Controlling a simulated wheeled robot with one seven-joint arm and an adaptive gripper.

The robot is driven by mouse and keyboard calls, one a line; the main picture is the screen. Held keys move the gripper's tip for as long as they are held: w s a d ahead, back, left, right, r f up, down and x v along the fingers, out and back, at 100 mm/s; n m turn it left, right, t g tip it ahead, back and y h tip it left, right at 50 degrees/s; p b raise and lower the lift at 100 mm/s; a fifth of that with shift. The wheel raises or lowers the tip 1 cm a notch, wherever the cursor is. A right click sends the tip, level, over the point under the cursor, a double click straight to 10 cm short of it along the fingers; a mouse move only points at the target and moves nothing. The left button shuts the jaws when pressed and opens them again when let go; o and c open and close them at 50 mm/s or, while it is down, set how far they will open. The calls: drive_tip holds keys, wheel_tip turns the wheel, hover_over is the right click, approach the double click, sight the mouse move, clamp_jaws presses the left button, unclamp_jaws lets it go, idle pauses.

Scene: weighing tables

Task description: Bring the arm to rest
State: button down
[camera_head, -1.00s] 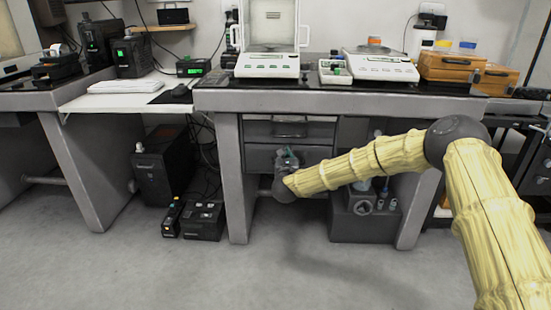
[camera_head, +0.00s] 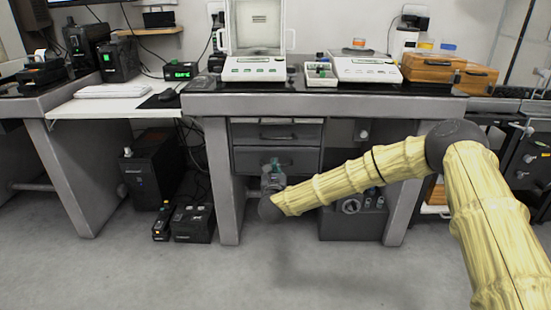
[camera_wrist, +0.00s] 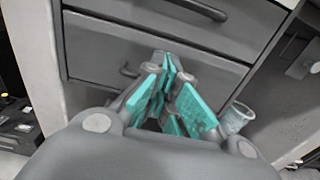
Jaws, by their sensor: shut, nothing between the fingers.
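My arm reaches from the right edge of the head view to the left, with its forearm sloping down to the wrist. My gripper (camera_head: 273,166) is at the forearm's far end, in front of the drawers (camera_head: 277,158) under the weighing table (camera_head: 320,104). In the wrist view my gripper (camera_wrist: 168,75) shows teal pads drawn together, with nothing held between them. The grey drawer fronts (camera_wrist: 150,45) lie beyond the fingertips. I cannot tell the exact gap to them.
A clear container (camera_wrist: 236,118) shows right of the fingers in the wrist view. Balances (camera_head: 254,68) and wooden boxes (camera_head: 428,67) stand on top. The floor (camera_head: 250,275) in front is clear.

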drive_tip(key=s+a+f+n+g+y+p, duration=0.15)
drive_tip(key=s+f+n+g+y, duration=0.5)
drive_tip(key=s+f+n, duration=1.65)
drive_tip(key=s+d+f+n+g+h, duration=0.1)
drive_tip(key=s+d+f+n+g, duration=0.25)
drive_tip(key=s, duration=0.75)
drive_tip(key=s+d+f+n+g+h, duration=0.15)
drive_tip(key=s+d+f, duration=0.35)
drive_tip(key=s, duration=0.6)
drive_tip(key=s+d+f+n+g+h, duration=0.1)
drive_tip(key=s+d+f+n+g, duration=0.35)
drive_tip(key=s, duration=0.65)
drive_tip(key=s+d+r+n+g+h, duration=0.2)
drive_tip(key=s+d+n, duration=0.2)
drive_tip(key=s+d, duration=0.4)
wheel_tip(320, 180, up, 36)
drive_tip(key=s+p, duration=0.1)
drive_tip(key=p, duration=3.4)
drive_tip(key=shift+a+p, duration=0.4)
drive_tip(key=shift+a, duration=0.05)
